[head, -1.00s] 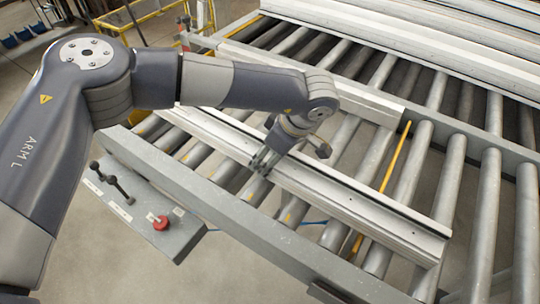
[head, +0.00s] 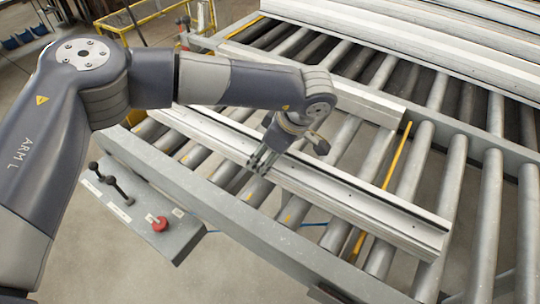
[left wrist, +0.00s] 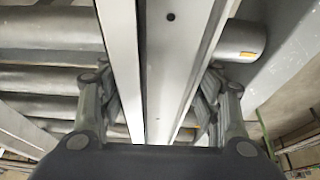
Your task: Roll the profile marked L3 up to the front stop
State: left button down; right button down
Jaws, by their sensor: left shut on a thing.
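A long pale metal profile (head: 340,194) lies across the rollers in the head view. No L3 mark is readable on it. My left gripper (head: 261,159) is shut on the profile near its middle, reaching down from above. In the left wrist view the profile (left wrist: 168,65) runs between the two fingers of the left gripper (left wrist: 158,100), one on each side. A grey front rail (head: 235,217) runs along the near edge of the roller bed, with a gap between it and the profile. I cannot tell which part is the front stop. My right gripper is out of view.
A control box (head: 145,212) with a black lever and a red button (head: 160,224) hangs at the front left. More long profiles (head: 400,45) lie at the back. Bare rollers (head: 487,225) are at the right. A yellow strip (head: 397,157) lies between rollers.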

pick_arm(q)
jog(key=shift+w+a+b, duration=0.3)
jog(key=shift+w+a, duration=0.15)
jog(key=shift+a, duration=0.2)
jog(key=shift+w+a+b, duration=0.25)
jog(key=shift+w+a, duration=0.2)
jog(key=shift+a, duration=0.15)
jog(key=shift+c, duration=2.3)
grip_release()
jog(key=v, duration=1.2)
